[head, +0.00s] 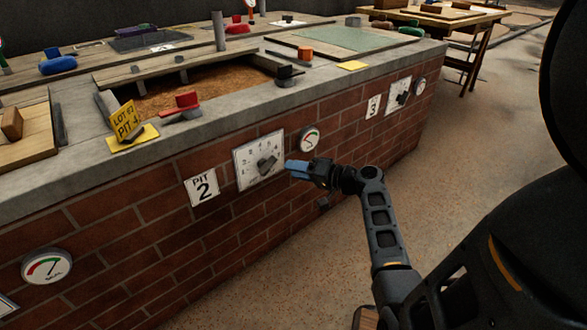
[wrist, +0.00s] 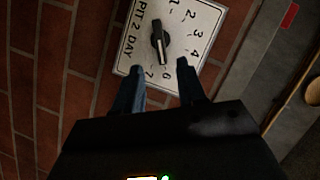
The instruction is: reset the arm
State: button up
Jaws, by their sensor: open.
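My gripper (head: 290,166) is in front of the brick wall, just right of a white dial plate (head: 247,166) with a dark knob (head: 266,164). In the wrist view my gripper (wrist: 160,67) has its two blue fingers apart with nothing between them. The plate (wrist: 198,22) reads "PIT 2 DAY" with numbers around it, and the knob (wrist: 160,45) lies just beyond the fingertips, seemingly clear of them. My arm reaches in from the lower right.
A "PIT 2" sign (head: 202,188) and gauges (head: 310,140) (head: 46,266) are on the brick wall. Above, the ledge holds an open pit of brown grain (head: 200,88), a red-handled clamp (head: 187,100) and a yellow "LOT 87 PIT 4" card (head: 126,121). Floor (head: 480,190) to the right is clear.

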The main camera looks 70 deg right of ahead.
dwell(0.4)
jog(key=s+a+f+n+g, duration=0.2)
jog(key=a+f, duration=0.3)
jog(key=a, duration=0.4)
jog(key=s+a+f+n+g, duration=0.15)
jog(key=a+f, duration=0.35)
jog(key=a, duration=0.5)
jog(key=s+a+r+n, duration=0.55)
jog(key=s+a, duration=0.35)
jog(key=a, duration=0.4)
jog(key=s+a+r+n+t+y, duration=0.1)
jog(key=s+a+r+n+y, duration=0.15)
jog(key=s+a+r, duration=0.4)
jog(key=s+a+r+n+t+y, duration=0.1)
jog(key=a+r+n+t, duration=0.2)
jog(key=r, duration=0.7)
notch_tip(320, 180, up, 28)
jog(key=a+g+p, duration=0.1)
jog(key=p, duration=2.7)
jog(key=shift+w+a+r, duration=0.15)
jog(key=shift+w+r, duration=0.05)
jog(key=shift+w, duration=0.05)
